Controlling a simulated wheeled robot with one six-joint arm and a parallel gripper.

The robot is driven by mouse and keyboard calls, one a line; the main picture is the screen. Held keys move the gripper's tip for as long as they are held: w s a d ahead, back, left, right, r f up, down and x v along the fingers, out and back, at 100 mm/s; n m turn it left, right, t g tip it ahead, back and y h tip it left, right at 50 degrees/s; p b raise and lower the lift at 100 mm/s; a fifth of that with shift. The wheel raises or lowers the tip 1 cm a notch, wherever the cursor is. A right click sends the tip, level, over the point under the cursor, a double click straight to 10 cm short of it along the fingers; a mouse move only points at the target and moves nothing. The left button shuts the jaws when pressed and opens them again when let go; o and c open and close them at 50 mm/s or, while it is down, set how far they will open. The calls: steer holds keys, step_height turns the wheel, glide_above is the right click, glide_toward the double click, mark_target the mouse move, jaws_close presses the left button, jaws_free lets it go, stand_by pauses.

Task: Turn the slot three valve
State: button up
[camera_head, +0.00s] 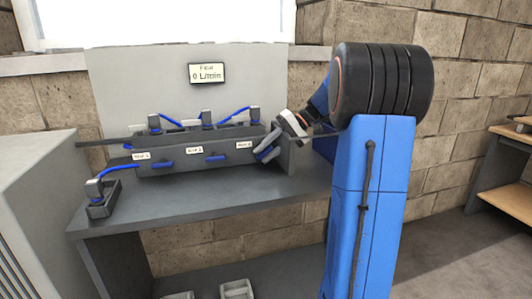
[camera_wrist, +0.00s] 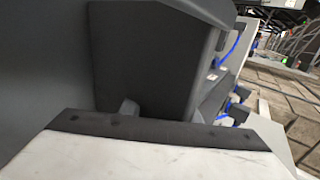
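A dark grey manifold box (camera_head: 180,153) on the bench carries three white labels, the rightmost (camera_head: 244,145) seeming to read slot 3. Blue bar handles sit flat on its front under the left label (camera_head: 163,164) and the middle label (camera_head: 215,158). My gripper (camera_head: 266,151) is at the manifold's right end, beside the slot 3 label. A blue piece, apparently the slot three valve handle (camera_head: 267,154), shows tilted at the fingers. Whether the fingers grip it is too small to tell. In the wrist view, my white wrist housing covers the bottom and the handle is not visible.
A display (camera_head: 207,73) on the back panel reads 0 L/min. Several grey fittings with blue hoses stand on the manifold, and another fitting (camera_head: 103,205) stands at the bench's left. The bench front (camera_head: 225,201) is clear. A grey cabinet (camera_head: 45,195) stands left.

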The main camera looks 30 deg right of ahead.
steer(key=v, duration=1.7)
steer(key=shift+d, duration=0.1)
